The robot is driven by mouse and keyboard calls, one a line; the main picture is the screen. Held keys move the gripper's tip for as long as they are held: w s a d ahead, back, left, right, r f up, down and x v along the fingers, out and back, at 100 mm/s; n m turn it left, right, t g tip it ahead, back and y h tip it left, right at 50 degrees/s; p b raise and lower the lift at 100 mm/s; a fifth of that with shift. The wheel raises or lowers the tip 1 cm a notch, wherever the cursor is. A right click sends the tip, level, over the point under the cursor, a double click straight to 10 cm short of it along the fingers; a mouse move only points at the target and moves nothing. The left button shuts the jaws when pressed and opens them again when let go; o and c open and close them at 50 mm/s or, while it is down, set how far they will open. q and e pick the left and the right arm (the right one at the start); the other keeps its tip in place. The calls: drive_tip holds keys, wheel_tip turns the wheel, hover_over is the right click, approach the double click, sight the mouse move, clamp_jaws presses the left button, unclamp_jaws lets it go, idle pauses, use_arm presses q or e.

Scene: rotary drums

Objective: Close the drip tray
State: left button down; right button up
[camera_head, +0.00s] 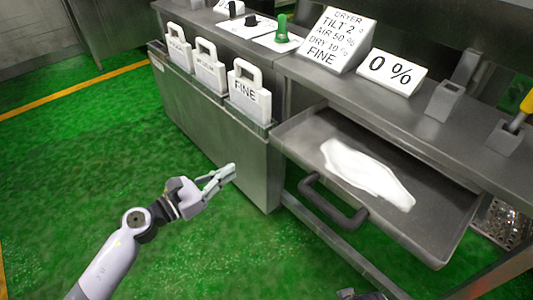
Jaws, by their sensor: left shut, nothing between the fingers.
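The drip tray (430,206) is a shallow grey metal drawer, pulled out from under the counter on the right. A white patch of material (366,173) lies in it. A dark bar handle (333,203) is on its front. My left gripper (229,173) is shut and empty, left of the tray and apart from its handle, in front of the metal cabinet. At the bottom edge, a small part of what looks like my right gripper (362,295) shows below the tray; its fingers are too cut off to read.
A metal cabinet (225,140) holds several white handled plates, one marked FINE (248,95). Green floor (70,180) is open at left.

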sight(274, 142)
use_arm(q)
drive_tip(key=x, duration=1.2)
drive_tip(key=shift+w+d, duration=0.5)
drive_tip(key=shift+d, duration=0.05)
use_arm(e)
drive_tip(key=shift+a+f, duration=0.1)
drive_tip(key=shift+f, duration=0.1)
drive_tip(key=shift+s+f, duration=0.1)
